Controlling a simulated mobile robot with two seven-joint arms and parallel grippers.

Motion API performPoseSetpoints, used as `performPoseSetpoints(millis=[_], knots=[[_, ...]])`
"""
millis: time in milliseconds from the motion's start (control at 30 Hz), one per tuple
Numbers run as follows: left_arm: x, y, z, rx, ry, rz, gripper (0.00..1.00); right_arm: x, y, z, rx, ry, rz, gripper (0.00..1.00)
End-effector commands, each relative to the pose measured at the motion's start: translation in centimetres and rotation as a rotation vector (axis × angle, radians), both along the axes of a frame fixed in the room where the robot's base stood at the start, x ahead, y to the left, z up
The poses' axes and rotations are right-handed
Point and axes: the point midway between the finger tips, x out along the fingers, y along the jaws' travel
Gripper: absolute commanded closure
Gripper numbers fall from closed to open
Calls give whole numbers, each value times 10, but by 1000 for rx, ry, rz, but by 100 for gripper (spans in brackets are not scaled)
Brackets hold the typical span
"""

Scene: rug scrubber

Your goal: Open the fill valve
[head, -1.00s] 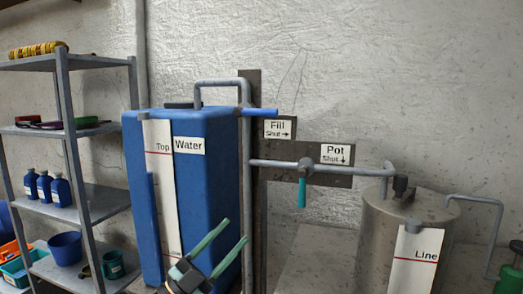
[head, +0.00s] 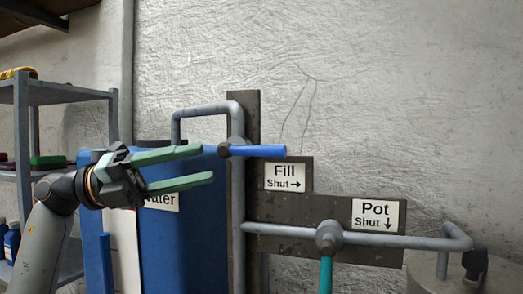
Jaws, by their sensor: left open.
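The fill valve's blue handle (head: 258,151) points right, level, from its dark hub on the upright grey pipe. Just below it is a white label (head: 284,177) reading "Fill Shut" with an arrow to the right, so the handle lies along the shut direction. My left gripper (head: 207,163) is open and empty, in front of the blue water tank (head: 190,236). Its green fingers point right, and their tips look a little left of the valve hub, apart from the handle. My right gripper does not show.
The pot valve's teal handle (head: 326,274) hangs down below its "Pot Shut" label (head: 374,215) on the horizontal pipe (head: 395,242). The grey pot (head: 425,275) stands at lower right. A metal shelf (head: 62,92) stands at left. The wall above the valves is clear.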

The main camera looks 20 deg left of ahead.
Motion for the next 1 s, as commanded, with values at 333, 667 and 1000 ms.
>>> performPoseSetpoints(millis=[333,667,1000], knots=[[19,-67,18,-2,-3,-6,49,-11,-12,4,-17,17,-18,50],[29,-98,23,-2,-2,-3,49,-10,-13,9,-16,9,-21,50],[30,-100,23,-2,-2,-1,55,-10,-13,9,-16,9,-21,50]])
